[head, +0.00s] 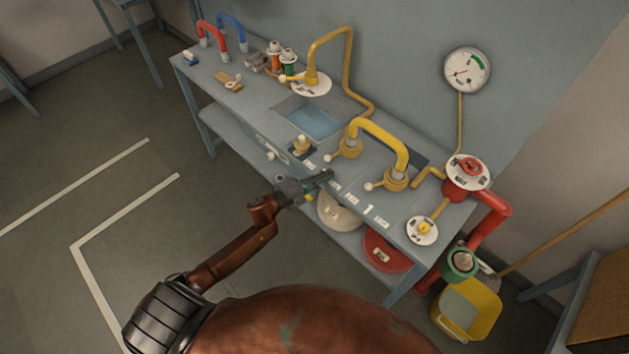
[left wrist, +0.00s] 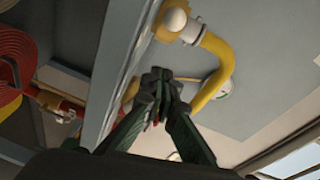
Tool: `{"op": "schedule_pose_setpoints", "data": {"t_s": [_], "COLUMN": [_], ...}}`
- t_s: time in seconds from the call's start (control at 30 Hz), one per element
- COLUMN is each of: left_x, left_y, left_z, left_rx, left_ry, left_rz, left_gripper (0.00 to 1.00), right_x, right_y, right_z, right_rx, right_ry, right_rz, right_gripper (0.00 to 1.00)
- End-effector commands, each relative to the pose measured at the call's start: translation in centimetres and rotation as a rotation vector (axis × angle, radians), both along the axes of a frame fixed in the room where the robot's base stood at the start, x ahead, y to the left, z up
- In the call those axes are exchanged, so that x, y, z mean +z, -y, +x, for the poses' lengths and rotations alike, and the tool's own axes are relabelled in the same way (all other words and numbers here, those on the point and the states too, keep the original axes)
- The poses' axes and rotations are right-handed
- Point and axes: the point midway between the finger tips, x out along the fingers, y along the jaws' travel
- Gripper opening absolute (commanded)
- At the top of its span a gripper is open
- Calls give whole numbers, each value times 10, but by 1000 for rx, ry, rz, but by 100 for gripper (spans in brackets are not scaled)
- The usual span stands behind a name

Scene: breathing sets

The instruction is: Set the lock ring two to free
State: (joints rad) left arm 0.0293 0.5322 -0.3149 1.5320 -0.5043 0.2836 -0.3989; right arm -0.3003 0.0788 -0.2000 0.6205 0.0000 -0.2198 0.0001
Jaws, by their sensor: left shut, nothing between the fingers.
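A yellow arched hose (head: 380,126) joins two yellow lock rings on the blue-grey bench. The left ring (head: 347,150) and the right ring (head: 396,182) each have a white ball-ended lever, both pointing left. A "1" is printed on the bench below the right ring; I cannot read a number for the left ring. My left gripper (head: 322,179) is shut and empty, at the bench's front edge, below and left of the rings and apart from them. In the left wrist view its fingertips (left wrist: 161,82) meet below one yellow ring with a white ball (left wrist: 174,19).
A red valve (head: 466,172) and a yellow-centred dial (head: 422,230) stand at the bench's right end. A tall bent yellow pipe (head: 350,70) rises behind. A gauge (head: 467,70) hangs on the wall. Coiled hoses lie on the shelf underneath.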

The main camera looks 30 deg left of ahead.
Motion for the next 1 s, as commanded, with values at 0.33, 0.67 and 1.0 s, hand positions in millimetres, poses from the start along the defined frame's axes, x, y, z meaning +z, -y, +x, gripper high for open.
{"op": "schedule_pose_setpoints", "data": {"t_s": [0.33, 0.67, 1.0], "left_x": [-8, -8, -11], "left_y": [-19, -23, -47], "left_z": [35, 38, 49], "left_rx": [0, 0, 2], "left_ry": [-1, 0, -1], "left_rz": [0, -1, 3], "left_gripper": [0, 0, 0], "right_x": [-3, -3, -13], "right_y": [3, 2, 2], "right_z": [-1, -1, -4], "right_rx": [1, 1, 1], "right_ry": [-2, -3, -7], "right_rz": [-2, -2, -3], "right_gripper": [38, 38, 38]}}
